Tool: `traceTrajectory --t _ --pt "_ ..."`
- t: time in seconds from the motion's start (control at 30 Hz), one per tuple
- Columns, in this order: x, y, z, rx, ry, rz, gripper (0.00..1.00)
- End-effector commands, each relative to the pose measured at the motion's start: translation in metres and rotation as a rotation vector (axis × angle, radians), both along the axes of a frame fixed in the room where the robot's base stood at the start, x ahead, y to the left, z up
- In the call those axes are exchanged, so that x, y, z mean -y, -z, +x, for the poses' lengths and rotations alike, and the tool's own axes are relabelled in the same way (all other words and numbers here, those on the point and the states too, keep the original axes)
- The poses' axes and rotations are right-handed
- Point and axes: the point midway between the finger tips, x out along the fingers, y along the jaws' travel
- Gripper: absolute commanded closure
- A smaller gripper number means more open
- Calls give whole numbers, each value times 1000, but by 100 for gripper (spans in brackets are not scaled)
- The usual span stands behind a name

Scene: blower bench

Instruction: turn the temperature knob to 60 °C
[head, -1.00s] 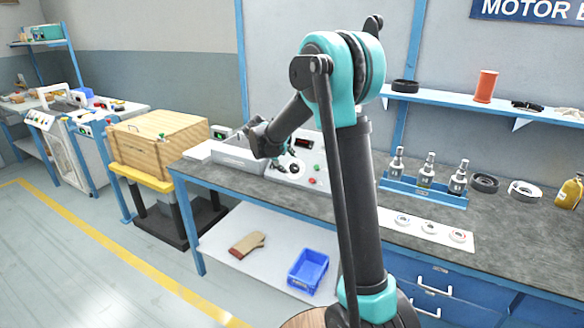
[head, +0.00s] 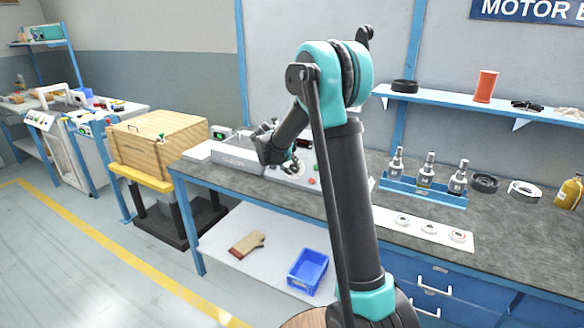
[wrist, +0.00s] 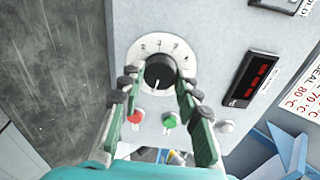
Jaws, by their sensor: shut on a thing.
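The temperature knob (wrist: 160,72) is black, set in a white numbered dial (wrist: 148,47) on a grey control panel (wrist: 215,40). A pale pointer mark shows on the knob's lower side in the wrist view; its exact reading is unclear. My gripper (wrist: 159,84) has its green-padded fingers on either side of the knob and is shut on it. In the head view my gripper (head: 290,166) is at the panel and hides most of the knob. A display (wrist: 254,79) with red digits sits right of the dial; the digits are too small to read.
A red button (wrist: 136,116), a green button (wrist: 169,120) and a pale button (wrist: 226,126) lie below the dial, close to my fingers. A blue rack (head: 424,191) with several metal parts stands further right on the bench. A wooden crate (head: 158,148) stands left.

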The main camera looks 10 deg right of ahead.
Motion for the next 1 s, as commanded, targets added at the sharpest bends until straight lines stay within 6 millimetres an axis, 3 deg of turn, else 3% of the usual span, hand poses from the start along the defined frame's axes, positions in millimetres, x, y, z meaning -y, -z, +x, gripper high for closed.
traceTrajectory --t 0.1,0.47,1.0 --pt "0 0 0 0 0 0 96" --pt "0 0 0 -26 -44 -36 96" --pt "-1 0 0 -211 -358 -291 96"
